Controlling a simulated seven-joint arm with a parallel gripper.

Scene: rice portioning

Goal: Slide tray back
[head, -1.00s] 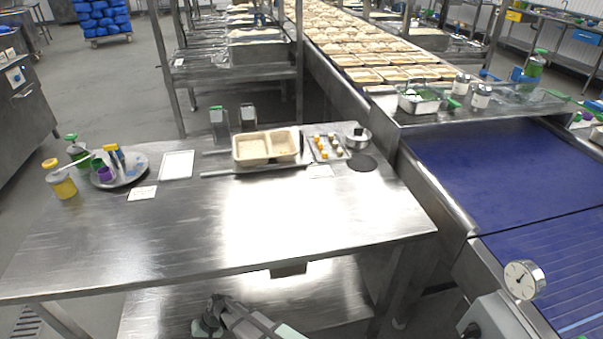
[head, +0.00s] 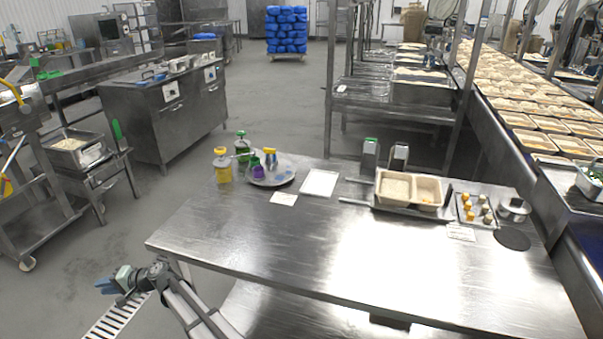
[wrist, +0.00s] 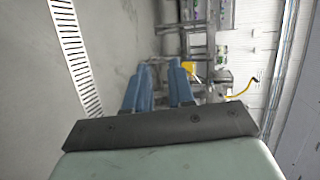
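A beige two-compartment tray (head: 427,207) sits at the back of the steel table, right of the middle, between metal guide rails (head: 358,204). Its left compartment looks filled with something pale and grainy; the right one looks bare. My gripper (head: 101,286) is off the table's front left, over the floor and far from the tray. In the wrist view, its two blue fingers (wrist: 158,80) stand apart with nothing between them. The tray is not in the wrist view.
The steel table (head: 330,250) has a wide clear middle. A round tray (head: 284,180) with bottles, a white card (head: 320,183), a small tray of pieces (head: 475,211) and a metal pot (head: 513,209) line its back. A cart (head: 85,165) stands left.

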